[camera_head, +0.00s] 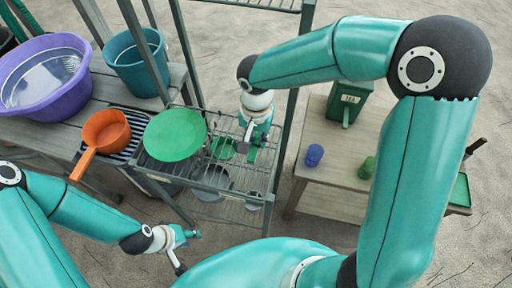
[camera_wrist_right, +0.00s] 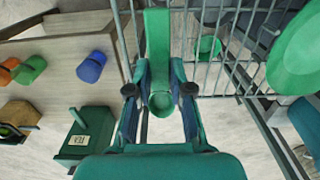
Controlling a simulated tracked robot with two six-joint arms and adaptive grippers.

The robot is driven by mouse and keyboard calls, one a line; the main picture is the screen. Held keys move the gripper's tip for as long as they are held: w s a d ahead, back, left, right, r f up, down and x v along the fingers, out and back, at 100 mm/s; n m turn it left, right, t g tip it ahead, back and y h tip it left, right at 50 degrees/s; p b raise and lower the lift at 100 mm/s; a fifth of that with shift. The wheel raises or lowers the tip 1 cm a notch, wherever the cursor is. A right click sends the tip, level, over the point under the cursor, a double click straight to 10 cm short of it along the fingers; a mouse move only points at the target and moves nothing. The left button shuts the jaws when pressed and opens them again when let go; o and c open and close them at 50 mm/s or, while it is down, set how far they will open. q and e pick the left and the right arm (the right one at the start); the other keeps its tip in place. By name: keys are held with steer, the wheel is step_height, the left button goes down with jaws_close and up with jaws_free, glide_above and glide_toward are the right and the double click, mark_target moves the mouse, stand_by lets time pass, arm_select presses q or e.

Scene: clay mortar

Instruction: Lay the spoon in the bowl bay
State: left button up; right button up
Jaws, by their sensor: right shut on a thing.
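My right gripper (camera_head: 254,140) is over the right part of the wire rack (camera_head: 262,180). In the right wrist view its fingers (camera_wrist_right: 160,90) are shut on a green spoon (camera_wrist_right: 158,40), with a broad flat length pointing away and a rounded end between the fingers. In the head view the gripper partly hides the spoon (camera_head: 252,154). A small green bowl (camera_head: 223,147) is in the rack just left of the spoon; it also shows in the wrist view (camera_wrist_right: 208,45). I cannot tell whether the spoon touches the rack. My left gripper (camera_head: 190,252) is open and empty, low at the front left.
A green plate (camera_head: 175,134) lies on the rack's left part. A grey pan (camera_head: 212,180) is below. Left are an orange pan (camera_head: 105,133), teal bucket (camera_head: 136,62) and purple tub (camera_head: 45,75). The right table holds a blue cup (camera_head: 314,155), green cup (camera_head: 367,167) and tea box (camera_head: 348,103).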

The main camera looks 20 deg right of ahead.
mark_target(256, 150)
steer(key=shift+f, duration=2.9)
steer(key=shift+f, duration=0.15)
steer(key=o, duration=0.8)
steer(key=shift+o, duration=0.2)
step_height(256, 150, up, 12)
steer(key=shift+r, duration=0.2)
